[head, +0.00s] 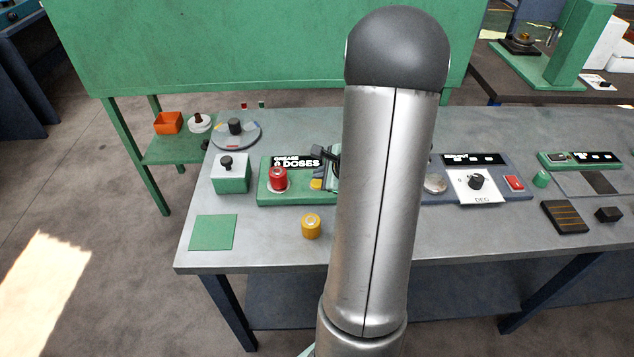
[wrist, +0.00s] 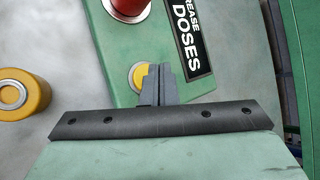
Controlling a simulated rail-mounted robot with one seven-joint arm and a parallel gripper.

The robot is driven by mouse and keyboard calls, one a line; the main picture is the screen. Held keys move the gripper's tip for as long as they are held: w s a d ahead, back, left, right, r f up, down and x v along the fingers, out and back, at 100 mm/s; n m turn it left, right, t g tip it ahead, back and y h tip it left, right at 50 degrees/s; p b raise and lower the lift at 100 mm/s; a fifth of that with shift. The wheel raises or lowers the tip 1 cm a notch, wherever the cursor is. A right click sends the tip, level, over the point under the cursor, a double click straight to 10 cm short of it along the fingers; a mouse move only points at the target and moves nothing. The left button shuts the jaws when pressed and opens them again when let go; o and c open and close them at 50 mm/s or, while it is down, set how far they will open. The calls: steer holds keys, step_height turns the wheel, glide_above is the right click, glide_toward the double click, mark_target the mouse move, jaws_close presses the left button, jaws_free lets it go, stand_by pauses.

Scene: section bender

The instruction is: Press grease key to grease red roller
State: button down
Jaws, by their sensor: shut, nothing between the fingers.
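The red roller (head: 278,179) stands upright on the green grease station (head: 262,196); its lower part shows at the top of the wrist view (wrist: 125,8). The yellow grease key (head: 316,184) is a round button on the same station, right of the roller. In the wrist view the key (wrist: 137,76) is partly covered by my gripper (wrist: 156,72), whose fingers are shut and empty. The fingertips are over or beside the key's edge; whether they touch it I cannot tell. In the head view my arm hides most of the gripper.
A black label (head: 297,162) reads GREASE and DOSES, with a digit that looks like 0. A yellow roller (head: 311,226) stands on the grey bench in front of the station. A green box with a black knob (head: 231,178) is to the left. The bench's front left is clear around a green square (head: 213,232).

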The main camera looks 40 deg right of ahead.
steer(key=shift+f, duration=0.15)
steer(key=shift+f+b, duration=0.35)
steer(key=shift+b, duration=0.4)
steer(key=shift+f+b, duration=0.4)
steer(key=shift+b, duration=0.2)
stand_by(0.3)
stand_by(0.4)
steer(key=shift+r+p, duration=0.5)
steer(key=shift+r, duration=0.4)
steer(key=shift+r, duration=0.1)
steer(key=shift+r+p, duration=1.75)
steer(key=shift+r, duration=0.7)
stand_by(0.3)
